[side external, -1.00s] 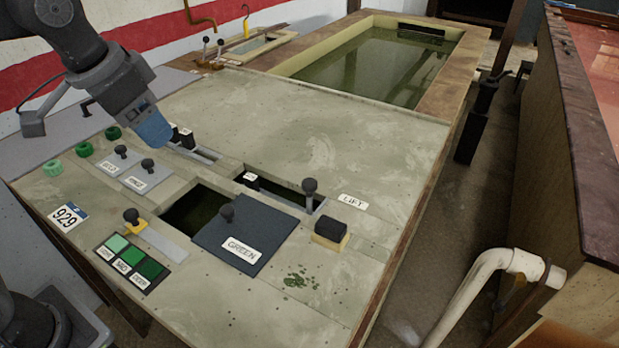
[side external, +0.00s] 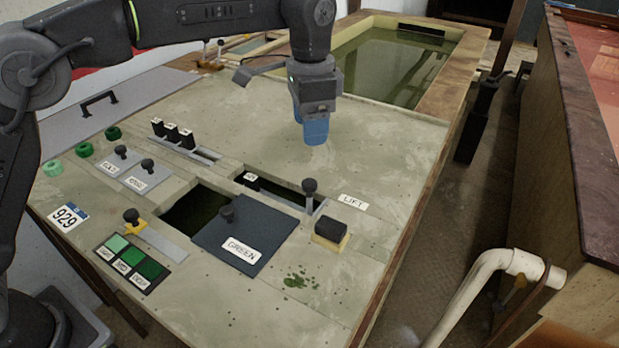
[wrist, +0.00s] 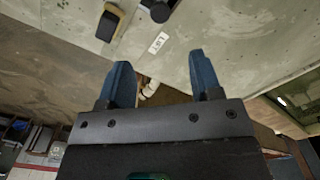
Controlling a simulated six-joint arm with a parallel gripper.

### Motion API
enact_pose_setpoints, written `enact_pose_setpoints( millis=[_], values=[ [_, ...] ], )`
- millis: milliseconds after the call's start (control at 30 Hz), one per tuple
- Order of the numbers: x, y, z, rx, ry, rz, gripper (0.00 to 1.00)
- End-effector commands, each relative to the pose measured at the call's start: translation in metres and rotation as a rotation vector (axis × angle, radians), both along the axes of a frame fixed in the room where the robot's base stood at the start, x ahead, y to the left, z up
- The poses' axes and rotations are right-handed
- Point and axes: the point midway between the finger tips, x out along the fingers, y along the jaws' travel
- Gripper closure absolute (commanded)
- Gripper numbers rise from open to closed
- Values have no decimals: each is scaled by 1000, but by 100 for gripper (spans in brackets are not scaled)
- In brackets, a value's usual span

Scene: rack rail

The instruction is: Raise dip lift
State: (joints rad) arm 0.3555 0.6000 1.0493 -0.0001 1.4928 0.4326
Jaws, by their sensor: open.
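The dip lift shows in the side view as a black knob (side external: 310,187) on a short grey stem, at the right end of a dark slot. The white LIFT label (side external: 353,201) lies just right of it. In the wrist view the LIFT label (wrist: 159,43) and a dark round knob (wrist: 158,9) show near the top. My gripper (side external: 316,138) has blue fingers and hangs above the bench, behind the lift knob and apart from it. In the wrist view its two blue fingers (wrist: 163,75) are spread with nothing between them.
A dark GREEN plate (side external: 246,228) with a knob partly covers an opening in front. A black block on a yellow base (side external: 331,231) sits right of it. Several black levers (side external: 172,133) stand to the left. A green-water tank (side external: 385,68) lies behind. The bench right of the gripper is clear.

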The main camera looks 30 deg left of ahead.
Motion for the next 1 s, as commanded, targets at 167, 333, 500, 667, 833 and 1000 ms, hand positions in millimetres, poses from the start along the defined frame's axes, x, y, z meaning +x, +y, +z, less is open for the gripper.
enact_pose_setpoints(
  millis=[167,333,500,667,833,1000],
  values=[
    [-1,1,-34,1,4,1,41],
    [-1,1,-69,1,3,2,41],
    [-1,1,-99,0,0,2,41],
    [-1,1,-117,-1,-1,2,41],
    [0,1,-124,-1,-3,2,41],
    [0,1,-124,-1,-4,2,41]
  ],
)
